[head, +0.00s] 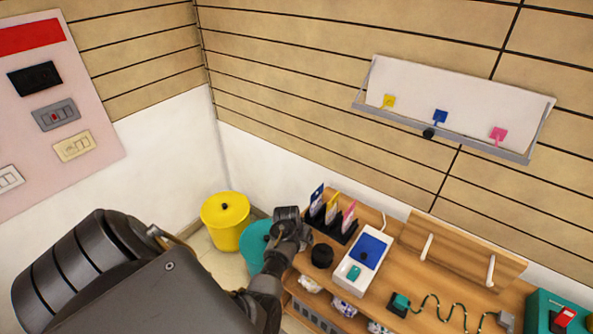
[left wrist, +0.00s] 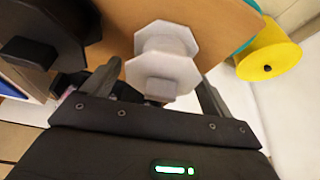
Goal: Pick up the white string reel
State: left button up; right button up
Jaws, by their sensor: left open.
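The white string reel (left wrist: 166,42) shows in the left wrist view as two pale octagonal flanges on the wooden table top (left wrist: 225,22). My left gripper (left wrist: 160,74) is open, with one finger on each side of the reel's nearer flange. I cannot tell whether the fingers touch it. In the head view my left gripper (head: 287,226) is over the left end of the wooden table (head: 388,290), and the reel is not visible there, apparently hidden by the gripper. My right gripper is not in view.
A black round item (head: 322,255), a dark card rack (head: 330,227) and a white device with a blue panel (head: 362,262) stand close to the right of my left gripper. Yellow (head: 224,226) and teal (head: 256,248) bins stand on the left. A wall shelf (head: 450,110) hangs above.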

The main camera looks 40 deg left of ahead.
pick_arm(q)
jog(key=c, duration=0.8)
